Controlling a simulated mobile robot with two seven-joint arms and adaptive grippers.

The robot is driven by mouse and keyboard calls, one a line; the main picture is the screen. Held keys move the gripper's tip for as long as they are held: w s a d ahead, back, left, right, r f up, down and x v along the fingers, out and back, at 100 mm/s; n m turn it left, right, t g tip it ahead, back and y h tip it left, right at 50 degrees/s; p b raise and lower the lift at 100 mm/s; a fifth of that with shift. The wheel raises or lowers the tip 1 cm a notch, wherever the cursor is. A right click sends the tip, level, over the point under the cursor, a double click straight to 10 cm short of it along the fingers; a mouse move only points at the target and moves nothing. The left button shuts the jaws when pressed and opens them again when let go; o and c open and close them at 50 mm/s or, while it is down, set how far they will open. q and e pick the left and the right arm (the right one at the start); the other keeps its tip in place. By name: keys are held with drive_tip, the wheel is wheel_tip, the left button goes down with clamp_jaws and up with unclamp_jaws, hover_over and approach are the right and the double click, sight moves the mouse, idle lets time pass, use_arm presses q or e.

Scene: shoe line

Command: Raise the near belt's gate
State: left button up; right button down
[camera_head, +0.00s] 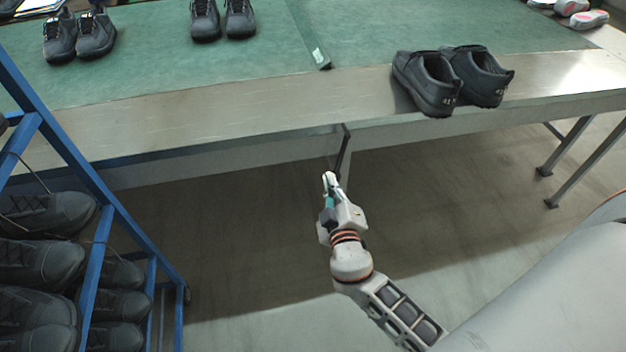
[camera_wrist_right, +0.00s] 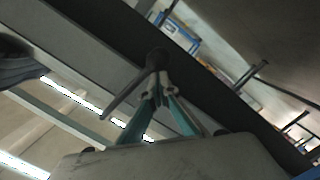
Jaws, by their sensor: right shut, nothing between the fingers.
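The near belt (camera_head: 160,60) has a green top and a pale metal front edge. A dark seam strip (camera_head: 308,40) with a small white tag crosses it; I cannot tell whether this is the gate. A dark lever (camera_head: 343,152) hangs below the front edge near the strip's end. In the right wrist view a dark lever with a round knob (camera_wrist_right: 122,97) lies right by the fingertips. My right gripper (camera_head: 329,178) is shut and empty, just below and left of the lever; I cannot tell whether they touch. My left gripper is out of view.
Two dark shoes (camera_head: 430,82) stand at the belt's front edge on the right. More shoe pairs (camera_head: 80,36) stand farther back. A blue rack (camera_head: 95,260) with several dark shoes is at left. The floor under the belt is clear around my right arm.

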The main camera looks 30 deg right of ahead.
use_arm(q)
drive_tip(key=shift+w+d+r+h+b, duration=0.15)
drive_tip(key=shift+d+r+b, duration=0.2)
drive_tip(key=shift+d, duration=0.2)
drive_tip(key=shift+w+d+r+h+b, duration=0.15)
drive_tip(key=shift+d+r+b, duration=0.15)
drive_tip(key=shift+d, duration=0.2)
use_arm(e)
drive_tip(key=s+d+r+n+t, duration=0.1)
drive_tip(key=s+d+r+n, duration=0.1)
drive_tip(key=d+n, duration=0.8)
drive_tip(key=shift+s+d+n+h, duration=0.35)
drive_tip(key=shift+s+d, duration=0.3)
drive_tip(key=shift+d, duration=0.25)
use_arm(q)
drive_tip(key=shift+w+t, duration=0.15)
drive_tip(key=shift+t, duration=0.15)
use_arm(e)
drive_tip(key=shift+d, duration=0.1)
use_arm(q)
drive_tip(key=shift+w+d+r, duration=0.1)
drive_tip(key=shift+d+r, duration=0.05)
use_arm(e)
drive_tip(key=v, duration=1.2)
drive_tip(key=shift+a, duration=0.25)
